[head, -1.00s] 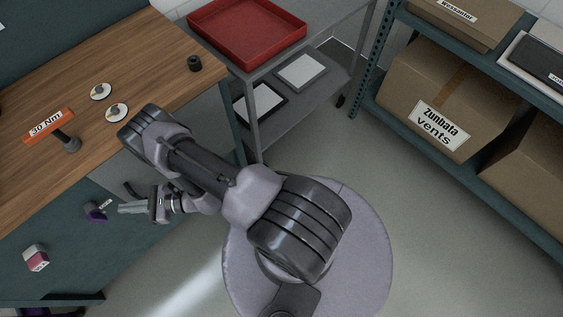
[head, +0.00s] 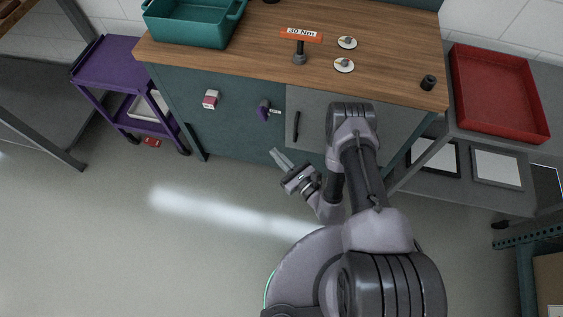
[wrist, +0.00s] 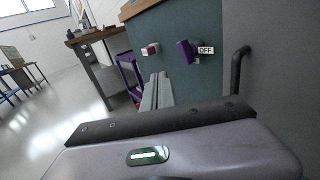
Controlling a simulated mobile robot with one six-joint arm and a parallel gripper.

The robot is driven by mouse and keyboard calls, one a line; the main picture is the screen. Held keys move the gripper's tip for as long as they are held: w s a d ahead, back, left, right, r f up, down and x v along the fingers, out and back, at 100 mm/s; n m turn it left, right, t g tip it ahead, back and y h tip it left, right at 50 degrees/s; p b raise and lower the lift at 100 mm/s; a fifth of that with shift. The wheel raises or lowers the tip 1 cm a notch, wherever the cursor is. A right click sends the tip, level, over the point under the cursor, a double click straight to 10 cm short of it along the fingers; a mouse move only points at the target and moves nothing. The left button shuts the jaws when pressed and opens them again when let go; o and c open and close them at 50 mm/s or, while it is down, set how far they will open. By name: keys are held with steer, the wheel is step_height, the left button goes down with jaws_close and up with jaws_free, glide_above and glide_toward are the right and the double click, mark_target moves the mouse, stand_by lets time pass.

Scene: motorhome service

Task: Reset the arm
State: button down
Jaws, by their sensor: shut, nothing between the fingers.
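My gripper (head: 281,158) is shut and empty in front of the teal workbench, above the floor and to the left of my folded arm. Its two fingers lie together and also show in the wrist view (wrist: 157,90). On the bench front facing them are a purple switch (head: 264,110) with an "OFF" label and a red and white switch (head: 210,99). Both also show in the wrist view, the purple one (wrist: 187,51) nearer the fingers. The gripper touches neither.
The wooden benchtop (head: 392,62) holds a teal bin (head: 193,30), an orange "30 Nm" sign (head: 301,35), two round white discs and a black cylinder (head: 428,83). A purple cart (head: 105,62) stands left, a red tray (head: 497,92) right.

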steer(key=a+r+n+g+y, duration=0.3)
steer(key=a+r+n+y, duration=0.1)
steer(key=r, duration=0.5)
steer(key=a+r+n+g+y, duration=0.3)
steer(key=r, duration=0.6)
steer(key=s+a+r+n+g, duration=0.2)
steer(key=s+r+n+g, duration=0.1)
steer(key=r+n+g, duration=0.3)
steer(key=s+a+r+n+g, duration=0.1)
steer(key=s+r+n+g, duration=0.25)
steer(key=r, duration=0.45)
steer(key=s+d+r+n+g+h, duration=0.1)
steer(key=s+d+r+n+h, duration=0.25)
steer(key=s, duration=0.25)
steer(key=s+d+r+n+g+h, duration=0.1)
steer(key=s+d+r+n+h, duration=0.2)
steer(key=s+h, duration=0.25)
steer(key=s+d+r+n+t+h, duration=0.1)
steer(key=d+r+t+h, duration=0.4)
steer(key=d+t, duration=0.4)
steer(key=d+h, duration=0.1)
steer(key=d, duration=0.2)
steer(key=shift+s+d+r+h+p, duration=0.2)
steer(key=shift+s+h+p, duration=0.1)
steer(key=shift+s+h, duration=0.1)
